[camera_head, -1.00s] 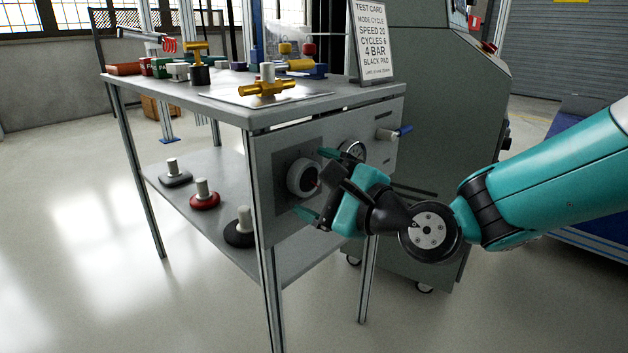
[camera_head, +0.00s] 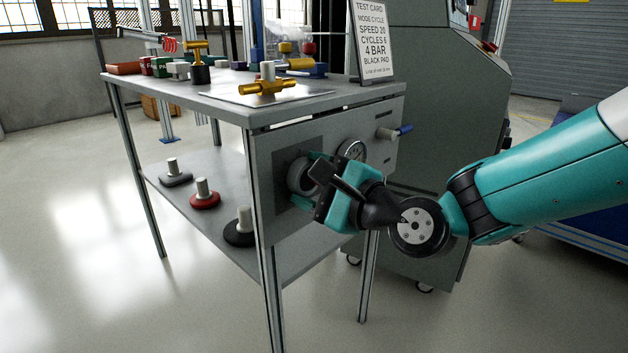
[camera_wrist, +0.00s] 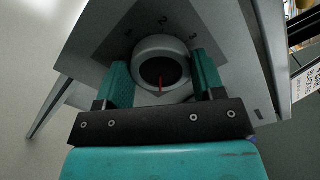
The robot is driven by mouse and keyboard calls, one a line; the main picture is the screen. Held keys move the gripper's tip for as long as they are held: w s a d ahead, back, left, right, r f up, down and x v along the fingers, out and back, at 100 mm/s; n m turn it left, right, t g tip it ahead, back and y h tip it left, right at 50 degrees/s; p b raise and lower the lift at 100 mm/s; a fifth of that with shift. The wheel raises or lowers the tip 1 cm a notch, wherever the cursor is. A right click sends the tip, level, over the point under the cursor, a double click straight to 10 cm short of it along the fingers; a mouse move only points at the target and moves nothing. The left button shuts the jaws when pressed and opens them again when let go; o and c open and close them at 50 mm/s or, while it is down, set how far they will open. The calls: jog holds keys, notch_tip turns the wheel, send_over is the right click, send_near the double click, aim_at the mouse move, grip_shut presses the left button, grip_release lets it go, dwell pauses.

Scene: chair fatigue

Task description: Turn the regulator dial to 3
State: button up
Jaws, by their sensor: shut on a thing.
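The regulator dial (camera_wrist: 160,55) is a round grey knob with a dark face and a red pointer line, set in the side panel of the table. In the head view the dial (camera_head: 298,176) is partly hidden behind my gripper (camera_head: 305,180).
A test card (camera_head: 374,40) stands on the table top (camera_head: 225,92) with brass fittings. Several round pads, one red (camera_head: 204,200), lie on the lower shelf.

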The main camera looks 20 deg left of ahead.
jog(key=n, duration=0.3)
jog(key=shift+f+b, duration=0.1)
jog(key=shift+b, duration=0.25)
jog(key=n+b, duration=0.1)
jog(key=n, duration=0.3)
jog(key=shift+f, duration=0.15)
jog(key=n+b, duration=0.3)
jog(key=n, duration=0.3)
jog(key=shift+f, duration=0.15)
jog(key=n+b, duration=0.4)
jog(key=n, duration=0.2)
jog(key=shift+w+f+n+b, duration=0.1)
jog(key=shift+n+b, duration=0.2)
jog(key=shift+b, duration=0.1)
jog(key=n+b, duration=0.2)
jog(key=n, duration=0.1)
jog(key=shift+d+n, duration=0.1)
jog(key=shift+n, duration=0.2)
jog(key=shift+w+n+b, duration=0.1)
jog(key=shift+n+b, duration=1.15)
jog(key=shift+n, duration=0.25)
